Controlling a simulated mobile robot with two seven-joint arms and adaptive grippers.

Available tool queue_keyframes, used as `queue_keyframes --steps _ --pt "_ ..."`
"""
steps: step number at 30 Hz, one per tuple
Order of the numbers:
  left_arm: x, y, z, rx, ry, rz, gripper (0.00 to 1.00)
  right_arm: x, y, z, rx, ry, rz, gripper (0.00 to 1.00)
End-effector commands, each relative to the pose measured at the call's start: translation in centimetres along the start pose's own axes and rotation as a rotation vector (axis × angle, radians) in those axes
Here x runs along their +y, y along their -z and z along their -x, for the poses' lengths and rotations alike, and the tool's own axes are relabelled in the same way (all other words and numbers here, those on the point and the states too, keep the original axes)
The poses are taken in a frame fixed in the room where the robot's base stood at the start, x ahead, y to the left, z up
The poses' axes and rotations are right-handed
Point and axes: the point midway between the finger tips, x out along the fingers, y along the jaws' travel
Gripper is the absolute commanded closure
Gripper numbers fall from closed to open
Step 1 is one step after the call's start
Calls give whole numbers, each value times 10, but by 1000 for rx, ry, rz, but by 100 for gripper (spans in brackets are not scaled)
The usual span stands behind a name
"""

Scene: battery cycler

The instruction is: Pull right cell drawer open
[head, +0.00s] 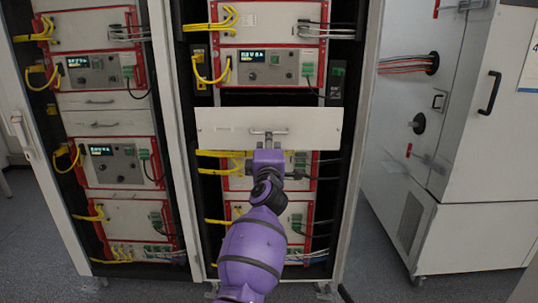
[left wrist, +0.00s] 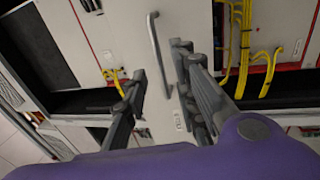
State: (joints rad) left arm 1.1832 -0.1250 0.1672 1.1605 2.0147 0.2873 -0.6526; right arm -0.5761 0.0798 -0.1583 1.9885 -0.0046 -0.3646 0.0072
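The right cell drawer shows as a wide white front panel (head: 222,128) in the middle rack. It stands forward of the instruments around it and hides part of the unit below. Its bar handle (head: 268,133) is near the panel's middle. My left gripper (head: 268,147) is at this handle, its fingers mostly hidden behind the wrist in the head view. In the left wrist view the two fingers (left wrist: 160,75) are apart, with the handle (left wrist: 155,45) between them. I cannot tell whether they touch it. My right gripper is not in view.
The left rack (head: 100,102) has flush white drawers with handles. Yellow cables (head: 222,72) hang left of the middle rack's instruments. A white cabinet (head: 480,150) with a black handle stands at the right. Grey floor (head: 375,265) shows between them.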

Motion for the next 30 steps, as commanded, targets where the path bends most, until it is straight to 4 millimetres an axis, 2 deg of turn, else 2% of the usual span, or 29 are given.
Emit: queue_keyframes --steps 6,12,26,28,30 --pt "0 0 40 -1 1 0 74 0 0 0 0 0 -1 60" --pt "0 0 63 -1 0 -1 74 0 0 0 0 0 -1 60" --pt "1 -1 68 -2 0 8 74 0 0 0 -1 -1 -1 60" --pt "6 -4 68 -15 -21 36 74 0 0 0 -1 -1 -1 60" --pt "24 -6 70 -27 -82 18 74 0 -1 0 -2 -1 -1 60"
